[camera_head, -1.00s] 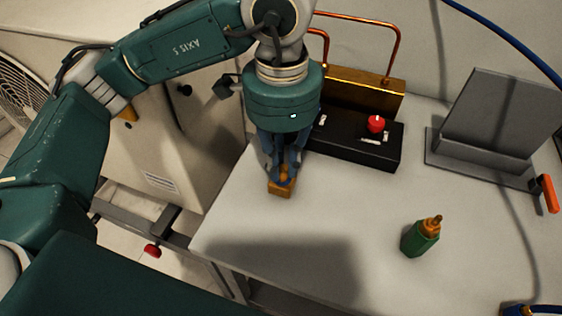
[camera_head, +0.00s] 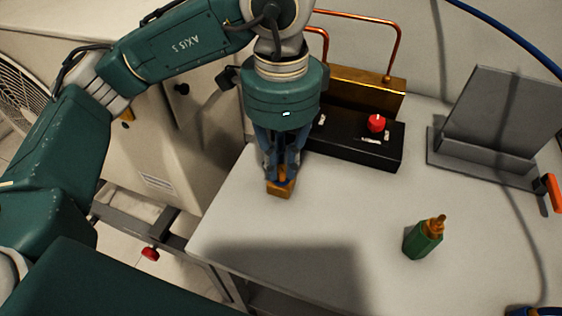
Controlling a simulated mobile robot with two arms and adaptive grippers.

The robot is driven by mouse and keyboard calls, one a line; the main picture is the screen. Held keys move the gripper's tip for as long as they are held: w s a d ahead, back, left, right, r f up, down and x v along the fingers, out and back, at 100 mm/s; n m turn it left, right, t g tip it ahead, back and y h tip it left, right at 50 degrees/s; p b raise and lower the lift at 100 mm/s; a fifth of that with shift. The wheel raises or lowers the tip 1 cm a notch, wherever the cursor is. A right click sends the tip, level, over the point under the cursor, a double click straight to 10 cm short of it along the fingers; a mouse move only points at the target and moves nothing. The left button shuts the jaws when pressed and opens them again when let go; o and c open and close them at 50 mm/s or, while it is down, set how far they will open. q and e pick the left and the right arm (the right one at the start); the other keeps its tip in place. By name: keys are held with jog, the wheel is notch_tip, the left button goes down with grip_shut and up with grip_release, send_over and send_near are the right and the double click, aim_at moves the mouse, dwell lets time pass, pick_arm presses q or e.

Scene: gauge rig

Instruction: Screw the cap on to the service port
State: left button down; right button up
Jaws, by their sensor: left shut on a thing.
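My left gripper (camera_head: 281,180) comes down from above near the left edge of the white worktop. Its blue fingers are shut on a small brass-coloured piece, most likely the cap, mostly hidden between them. A small brass block (camera_head: 280,190) sits on the worktop directly under the fingertips. I cannot tell whether the held piece is on the block, in it or just above it. I cannot tell for sure which part is the service port. My right gripper is not in view.
A black box with a red knob (camera_head: 376,123) and a brass manifold (camera_head: 366,92) with copper pipes stand close behind the gripper. A grey stand (camera_head: 490,120) is at the right. The white worktop (camera_head: 345,215) is clear between block and green fitting.

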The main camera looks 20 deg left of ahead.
pick_arm(q)
jog(key=shift+s+f+m, duration=0.2)
jog(key=shift+s+m, duration=0.05)
jog(key=shift+m, duration=0.25)
jog(key=shift+d+m+b, duration=0.1)
jog(key=shift+m+b, duration=0.3)
jog(key=shift+m, duration=0.1)
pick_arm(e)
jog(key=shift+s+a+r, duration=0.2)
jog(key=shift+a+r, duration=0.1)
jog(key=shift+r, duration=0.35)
pick_arm(q)
jog(key=shift+r, duration=0.1)
jog(key=c, duration=1.9)
grip_release()
jog(key=shift+o, duration=0.2)
jog(key=shift+w, duration=0.1)
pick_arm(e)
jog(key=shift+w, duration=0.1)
pick_arm(q)
jog(key=shift+r, duration=0.1)
